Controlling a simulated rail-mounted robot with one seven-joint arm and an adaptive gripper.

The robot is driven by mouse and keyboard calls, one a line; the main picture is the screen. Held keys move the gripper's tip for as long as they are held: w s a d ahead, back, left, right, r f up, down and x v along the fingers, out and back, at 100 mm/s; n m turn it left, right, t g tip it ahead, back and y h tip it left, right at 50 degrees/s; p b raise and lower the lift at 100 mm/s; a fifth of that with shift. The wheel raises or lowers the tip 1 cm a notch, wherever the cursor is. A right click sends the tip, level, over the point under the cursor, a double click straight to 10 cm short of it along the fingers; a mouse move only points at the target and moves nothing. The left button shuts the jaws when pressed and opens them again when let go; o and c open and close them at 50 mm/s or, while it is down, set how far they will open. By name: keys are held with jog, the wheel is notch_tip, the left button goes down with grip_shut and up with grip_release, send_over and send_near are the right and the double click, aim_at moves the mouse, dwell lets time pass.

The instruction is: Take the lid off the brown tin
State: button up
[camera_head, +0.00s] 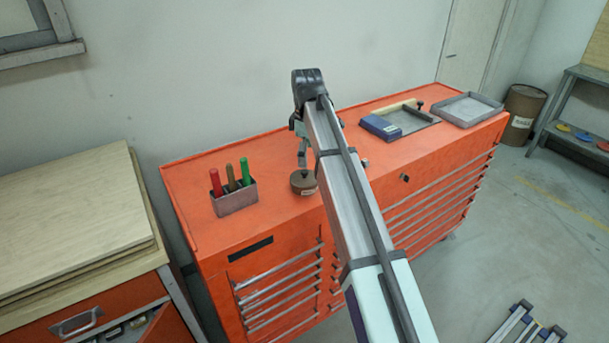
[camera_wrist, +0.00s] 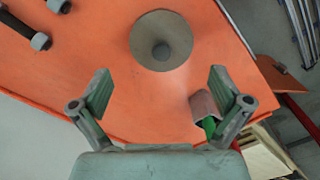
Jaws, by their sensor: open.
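In the head view my gripper (camera_head: 302,154) is just above and behind the tin, partly hidden by my arm.
A grey holder (camera_head: 235,201) with red, brown and green handles stands left of the tin. A blue box (camera_head: 382,127) and a grey tray (camera_head: 468,109) lie farther right on the orange chest (camera_head: 275,225). Small dark bolt-like parts (camera_wrist: 40,41) show in the wrist view.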

aim_at(305, 171)
jog(key=shift+s+a+f+p, duration=0.15)
jog(key=shift+f+p, duration=0.5)
jog(key=shift+f, duration=1)
jog(key=shift+w+a+f+p, duration=0.1)
jog(key=shift+f+p, duration=0.5)
jog(key=shift+f, duration=1)
jog(key=shift+s, duration=0.1)
grip_shut()
